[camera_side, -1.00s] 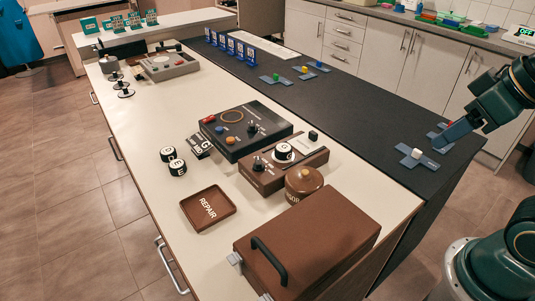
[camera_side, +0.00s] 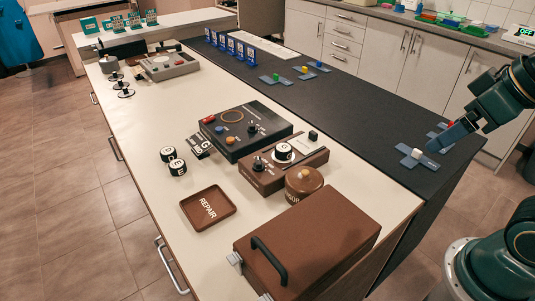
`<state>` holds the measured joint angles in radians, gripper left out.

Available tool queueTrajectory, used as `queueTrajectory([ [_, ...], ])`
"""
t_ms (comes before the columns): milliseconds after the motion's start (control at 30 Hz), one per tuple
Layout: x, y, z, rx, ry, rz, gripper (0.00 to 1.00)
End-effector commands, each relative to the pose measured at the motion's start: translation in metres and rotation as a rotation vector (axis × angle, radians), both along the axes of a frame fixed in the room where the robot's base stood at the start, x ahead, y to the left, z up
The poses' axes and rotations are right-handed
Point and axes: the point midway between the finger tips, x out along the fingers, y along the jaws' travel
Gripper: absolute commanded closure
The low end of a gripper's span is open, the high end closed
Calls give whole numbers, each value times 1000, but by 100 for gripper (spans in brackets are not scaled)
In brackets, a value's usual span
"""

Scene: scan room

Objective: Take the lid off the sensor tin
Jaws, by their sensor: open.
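The sensor tin (camera_side: 304,186) is a small round brown tin with pale lettering, part of which reads "SOR". It stands on the white bench between the brown control box and the large brown case. Its brown lid (camera_side: 306,176) is on top, with a small tan knob in the middle. My gripper (camera_side: 440,143) is at the right, above the dark mat and near the blue cross-shaped pieces, well apart from the tin. Its jaws are open, and no object shows between them.
The brown case (camera_side: 310,240) with a black handle stands close in front of the tin. The brown control box (camera_side: 285,168) with knobs is just behind it. A brown REPAIR tray (camera_side: 200,215) lies to the left. The dark mat (camera_side: 370,125) is mostly clear.

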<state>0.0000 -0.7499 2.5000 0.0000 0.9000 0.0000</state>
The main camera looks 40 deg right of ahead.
Motion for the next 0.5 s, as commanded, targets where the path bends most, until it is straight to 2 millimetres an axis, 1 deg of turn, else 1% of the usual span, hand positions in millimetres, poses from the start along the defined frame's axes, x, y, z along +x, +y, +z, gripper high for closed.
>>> queueTrajectory([
  [267,1,0,1,4,2,-7,14],
  [367,5,1,2,16,10,-26,14],
  [500,16,3,5,53,36,-91,14],
])
